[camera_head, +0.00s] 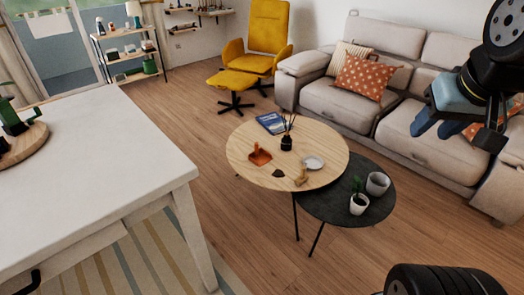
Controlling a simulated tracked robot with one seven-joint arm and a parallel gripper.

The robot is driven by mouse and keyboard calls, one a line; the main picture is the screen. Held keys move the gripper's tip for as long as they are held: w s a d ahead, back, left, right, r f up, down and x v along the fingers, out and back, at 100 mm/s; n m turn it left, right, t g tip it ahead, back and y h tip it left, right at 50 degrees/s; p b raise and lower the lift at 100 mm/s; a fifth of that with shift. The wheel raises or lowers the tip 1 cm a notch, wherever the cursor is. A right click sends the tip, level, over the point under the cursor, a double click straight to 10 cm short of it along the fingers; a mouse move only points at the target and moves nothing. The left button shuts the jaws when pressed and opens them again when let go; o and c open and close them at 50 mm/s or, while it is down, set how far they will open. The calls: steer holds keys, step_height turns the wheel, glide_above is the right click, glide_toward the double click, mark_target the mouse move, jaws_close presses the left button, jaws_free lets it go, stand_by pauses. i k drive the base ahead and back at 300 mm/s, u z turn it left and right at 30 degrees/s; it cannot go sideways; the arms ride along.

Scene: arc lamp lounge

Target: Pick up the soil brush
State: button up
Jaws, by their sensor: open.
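My gripper (434,131) hangs at the upper right, in front of the sofa, with blue fingers open and empty. It is well apart from the tables. I cannot say for certain which thing is the soil brush. A small tan piece (302,177) stands near the front edge of the round wooden table (245,135), next to a small dark lump (278,173). An orange item (260,155) with a raised part sits at the left of the same tabletop. These are too small to make out bristles.
The wooden table also bears a blue book (271,123), a dark reed holder (287,143) and a white dish (314,162). A lower black table (335,208) carries a potted plant (358,203) and a grey cup (378,183). A white table (90,180) fills the left; wooden floor (240,225) lies between.

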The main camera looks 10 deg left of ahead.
mark_target(303, 178)
steer(key=k, duration=0.35)
steer(key=u, duration=0.15)
steer(key=i, duration=1.6)
steer(key=z, duration=0.75)
